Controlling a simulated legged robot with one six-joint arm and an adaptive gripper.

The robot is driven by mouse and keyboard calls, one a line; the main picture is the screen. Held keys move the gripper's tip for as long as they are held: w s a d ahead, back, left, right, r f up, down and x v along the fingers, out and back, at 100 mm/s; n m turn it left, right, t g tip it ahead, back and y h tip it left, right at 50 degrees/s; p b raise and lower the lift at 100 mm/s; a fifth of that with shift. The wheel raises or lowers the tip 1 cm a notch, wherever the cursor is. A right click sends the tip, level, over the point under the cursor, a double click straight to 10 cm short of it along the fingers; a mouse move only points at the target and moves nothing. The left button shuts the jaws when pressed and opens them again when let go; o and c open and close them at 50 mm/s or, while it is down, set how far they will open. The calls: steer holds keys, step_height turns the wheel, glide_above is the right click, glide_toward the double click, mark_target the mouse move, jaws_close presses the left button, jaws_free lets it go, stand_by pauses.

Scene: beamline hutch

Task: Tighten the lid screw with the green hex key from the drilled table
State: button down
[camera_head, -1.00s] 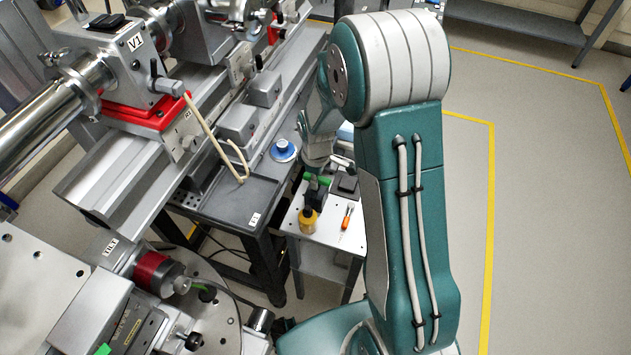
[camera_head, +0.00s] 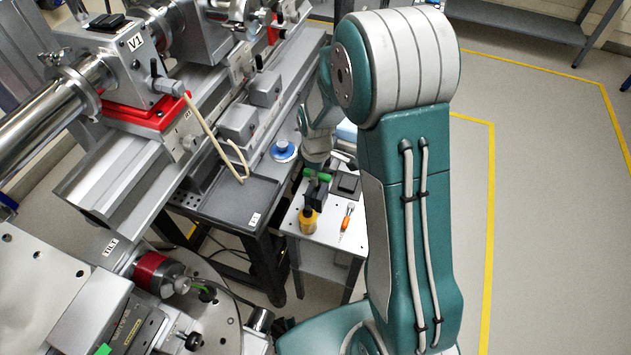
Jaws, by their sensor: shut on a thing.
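The green hex key (camera_head: 325,178) shows as a short green piece at the small white table with holes (camera_head: 297,246). My gripper (camera_head: 318,174) points down over that table and is shut on the green piece, which shows on both sides of it. A dark block (camera_head: 316,194) is directly below the gripper; I cannot tell whether the key still touches it. The jaw tips are small and partly hidden. I cannot make out the lid screw in this view.
A yellow bottle (camera_head: 308,221), an orange-handled tool (camera_head: 346,222) and a black box (camera_head: 348,185) are on the small table. A round blue-and-white item (camera_head: 284,151) is on the long bench beside it. A grey tray (camera_head: 238,203) is at left. Open floor is at right.

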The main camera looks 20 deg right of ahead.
steer(key=shift+r, duration=3.45)
